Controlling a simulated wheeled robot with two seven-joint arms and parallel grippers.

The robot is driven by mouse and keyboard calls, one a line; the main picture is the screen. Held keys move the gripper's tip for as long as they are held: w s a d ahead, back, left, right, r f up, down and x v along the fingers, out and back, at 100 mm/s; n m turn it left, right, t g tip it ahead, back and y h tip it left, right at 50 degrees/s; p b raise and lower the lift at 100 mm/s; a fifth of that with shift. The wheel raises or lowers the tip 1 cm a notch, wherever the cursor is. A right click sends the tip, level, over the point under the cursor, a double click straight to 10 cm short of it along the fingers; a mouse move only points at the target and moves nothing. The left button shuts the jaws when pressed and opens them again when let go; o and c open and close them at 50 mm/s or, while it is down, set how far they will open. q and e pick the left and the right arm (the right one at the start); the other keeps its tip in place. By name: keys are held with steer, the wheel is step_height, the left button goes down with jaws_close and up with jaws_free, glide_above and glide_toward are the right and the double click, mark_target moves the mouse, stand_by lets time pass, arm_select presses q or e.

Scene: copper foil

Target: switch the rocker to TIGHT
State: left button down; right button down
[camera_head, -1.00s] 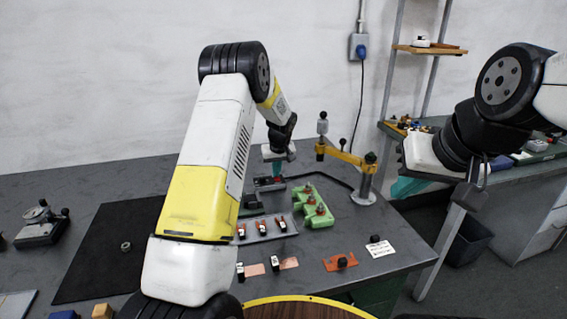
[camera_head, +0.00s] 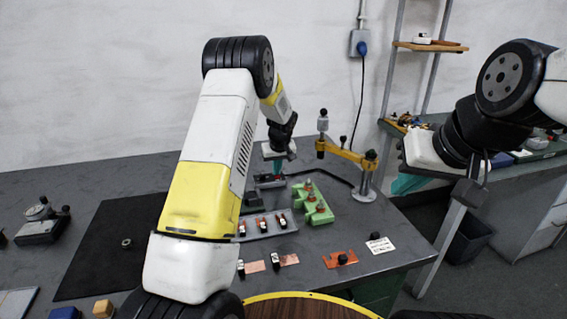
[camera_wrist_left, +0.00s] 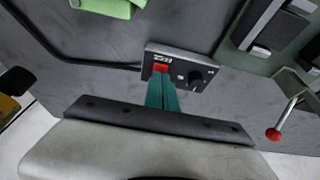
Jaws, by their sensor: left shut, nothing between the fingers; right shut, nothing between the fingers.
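A small dark control box (camera_head: 270,181) stands on the bench beyond my left arm. In the left wrist view the box (camera_wrist_left: 206,68) shows a red rocker (camera_wrist_left: 160,68), a black knob (camera_wrist_left: 197,81) and small white lettering too small to read. My left gripper (camera_wrist_left: 162,92) is shut and empty, its teal fingertips at the rocker's near edge; I cannot tell if they touch it. The fingers hide part of the rocker, and its tilt is unclear. In the head view my left gripper (camera_head: 277,166) is over the box. My right gripper (camera_head: 402,185) is shut and empty, off the bench's right side.
A green fixture (camera_head: 313,203) and a yellow-armed stand (camera_head: 347,155) are right of the box. A grey holder (camera_head: 267,229) with clips, copper pieces (camera_head: 255,267) and an orange plate (camera_head: 341,259) lie nearer. A lever with a red ball (camera_wrist_left: 274,134) is right in the wrist view.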

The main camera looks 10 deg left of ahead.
arm_select(q)
steer(key=shift+s+d+f, duration=0.2)
steer(key=shift+s+f, duration=0.35)
step_height(320, 180, up, 5)
steer(key=v, duration=1)
steer(key=shift+w+a+r, duration=0.1)
steer(key=shift+w, duration=0.45)
steer(key=x, duration=1.4)
steer(key=shift+s, duration=0.35)
